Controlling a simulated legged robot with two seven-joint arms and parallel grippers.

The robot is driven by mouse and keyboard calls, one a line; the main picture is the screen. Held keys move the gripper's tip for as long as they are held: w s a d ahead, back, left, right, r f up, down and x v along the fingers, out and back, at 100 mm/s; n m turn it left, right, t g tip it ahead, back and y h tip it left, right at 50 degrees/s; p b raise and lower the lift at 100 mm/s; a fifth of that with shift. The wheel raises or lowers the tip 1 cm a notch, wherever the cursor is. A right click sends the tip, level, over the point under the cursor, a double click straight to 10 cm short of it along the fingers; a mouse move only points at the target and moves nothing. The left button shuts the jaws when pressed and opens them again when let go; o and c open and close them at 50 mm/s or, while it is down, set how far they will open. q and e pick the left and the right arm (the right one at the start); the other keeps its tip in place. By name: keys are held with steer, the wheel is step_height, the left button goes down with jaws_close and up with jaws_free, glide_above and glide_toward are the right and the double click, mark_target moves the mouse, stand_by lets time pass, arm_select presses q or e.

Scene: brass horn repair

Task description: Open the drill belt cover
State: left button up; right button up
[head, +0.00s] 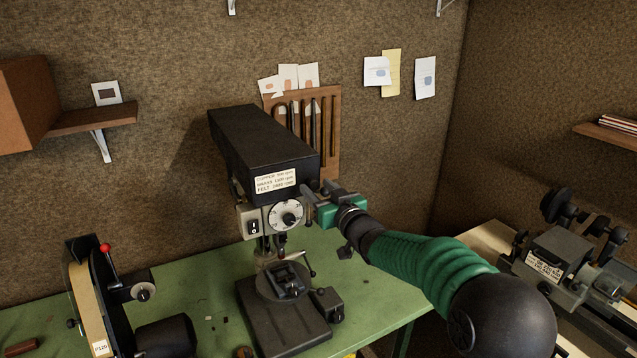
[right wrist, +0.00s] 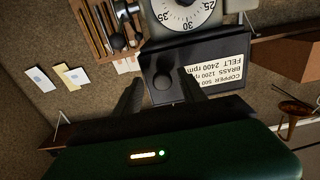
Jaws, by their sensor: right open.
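The drill belt cover (head: 255,135) is a long black box on top of the bench drill (head: 290,217). It sits level and looks closed. Its front carries a white speed label (head: 276,181), which also shows upside down in the right wrist view (right wrist: 217,69). A round black knob (right wrist: 163,82) sits on the cover beside the label. My right gripper (head: 309,194) is open at the cover's front right corner. In the right wrist view its fingers (right wrist: 162,90) stand on either side of the knob, with gaps showing. Contact cannot be told. My left gripper is out of view.
Below the cover are a dial and a switch (head: 253,226). A wooden tool rack (head: 334,130) hangs just behind. A belt sander (head: 88,295) stands left on the green bench (head: 375,290). A lathe (head: 565,255) stands to the right.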

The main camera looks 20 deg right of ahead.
steer(key=shift+a, duration=0.1)
steer(key=shift+c, duration=0.2)
steer(key=shift+c, duration=1.1)
jaws_close()
